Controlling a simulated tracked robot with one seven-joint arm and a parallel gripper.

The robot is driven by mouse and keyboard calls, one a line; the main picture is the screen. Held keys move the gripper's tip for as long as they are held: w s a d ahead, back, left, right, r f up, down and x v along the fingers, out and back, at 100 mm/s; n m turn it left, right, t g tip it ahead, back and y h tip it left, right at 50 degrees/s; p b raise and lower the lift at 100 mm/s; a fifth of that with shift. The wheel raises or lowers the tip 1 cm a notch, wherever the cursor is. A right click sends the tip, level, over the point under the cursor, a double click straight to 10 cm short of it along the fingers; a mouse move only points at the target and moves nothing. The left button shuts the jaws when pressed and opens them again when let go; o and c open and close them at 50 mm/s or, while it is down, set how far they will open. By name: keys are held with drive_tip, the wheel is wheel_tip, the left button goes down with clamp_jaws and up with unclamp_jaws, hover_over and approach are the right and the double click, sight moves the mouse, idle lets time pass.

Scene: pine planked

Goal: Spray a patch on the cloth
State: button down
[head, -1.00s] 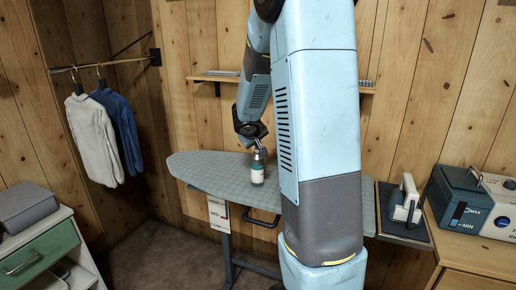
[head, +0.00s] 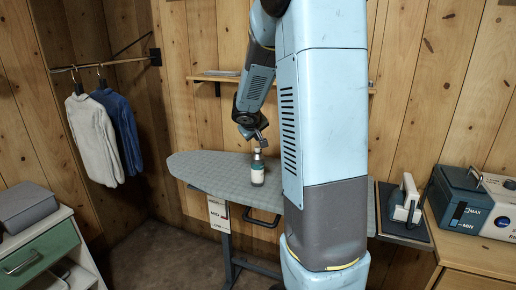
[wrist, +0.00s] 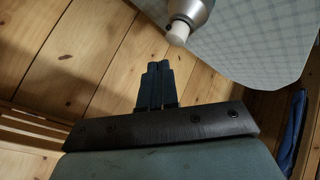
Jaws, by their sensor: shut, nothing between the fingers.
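My gripper (head: 263,141) is just above the bottle's top, tilted and holding nothing. In the wrist view, the gripper's dark fingers (wrist: 158,83) are closed together. The bottle's white cap (wrist: 178,31) shows to their upper right, apart from them. My arm hides the right part of the board. No sprayed patch can be made out.
An iron (head: 405,200) stands on a dark rest at the right, beside a blue steam unit (head: 470,198). A wall shelf (head: 212,77) is behind the arm. Two garments (head: 95,138) hang at the left. A drawer cabinet (head: 40,250) is at lower left.

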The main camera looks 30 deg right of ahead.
sight(257, 148)
drive_tip(key=shift+r, duration=1.9)
drive_tip(key=s+a+r+m+y, duration=0.1)
drive_tip(key=s+a+r, duration=0.25)
drive_tip(key=s, duration=0.45)
drive_tip(key=s+a+r+m, duration=0.1)
drive_tip(key=s+a+r, duration=0.2)
drive_tip(key=s+a, duration=0.35)
drive_tip(key=s+a+y, duration=0.2)
drive_tip(key=s+a, duration=0.3)
drive_tip(key=s, duration=0.4)
drive_tip(key=s+a+n+g+y, duration=0.1)
drive_tip(key=s+a+y, duration=0.2)
drive_tip(key=s, duration=0.6)
drive_tip(key=shift+s+a+f, duration=0.35)
drive_tip(key=shift+s+a, duration=0.05)
drive_tip(key=shift+a, duration=0.65)
